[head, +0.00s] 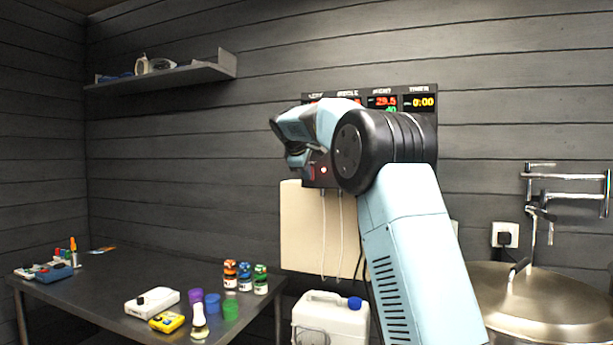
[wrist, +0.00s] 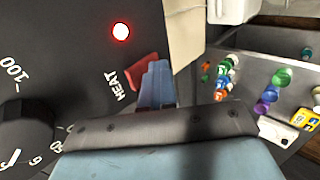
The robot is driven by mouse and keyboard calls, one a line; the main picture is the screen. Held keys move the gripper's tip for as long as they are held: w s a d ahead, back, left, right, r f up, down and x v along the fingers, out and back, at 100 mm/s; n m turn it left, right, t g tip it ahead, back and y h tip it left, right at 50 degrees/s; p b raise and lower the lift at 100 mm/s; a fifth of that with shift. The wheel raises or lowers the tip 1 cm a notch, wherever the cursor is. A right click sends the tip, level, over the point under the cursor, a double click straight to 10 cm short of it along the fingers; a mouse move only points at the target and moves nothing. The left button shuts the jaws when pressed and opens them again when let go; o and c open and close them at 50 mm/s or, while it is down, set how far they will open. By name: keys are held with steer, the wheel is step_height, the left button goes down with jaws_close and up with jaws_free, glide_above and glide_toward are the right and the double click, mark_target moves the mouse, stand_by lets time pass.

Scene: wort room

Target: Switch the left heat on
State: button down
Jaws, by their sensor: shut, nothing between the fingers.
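The dark control panel (head: 320,182) hangs on the wall, mostly hidden behind my arm. In the wrist view, the panel (wrist: 65,60) shows a red switch (wrist: 136,80) beside the word HEAT, a glowing red lamp (wrist: 120,31) and a black knob (wrist: 24,125). The lamp also glows in the head view (head: 323,169), low at the panel's left side. My gripper (wrist: 157,80) is shut and empty, its fingertips right beside the red switch and partly covering it; I cannot tell whether they touch. In the head view my gripper (head: 298,160) is at the panel's left edge.
A table (head: 90,315) at the left holds several bottles, cups and a yellow meter (head: 167,322). A white canister (head: 330,322) stands below the panel. A lidded metal kettle (head: 545,305) is at the right. A shelf (head: 190,77) is on the wall.

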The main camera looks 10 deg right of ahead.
steer(key=shift+d+r, duration=0.2)
steer(key=shift+r, duration=0.6)
steer(key=s+a+r, duration=0.6)
steer(key=s, duration=0.3)
steer(key=shift+s+a, duration=0.2)
steer(key=shift+a, duration=0.2)
steer(key=shift+d, duration=0.1)
steer(key=shift+s+f, duration=0.25)
steer(key=shift+f, duration=0.05)
steer(key=shift+w, duration=0.1)
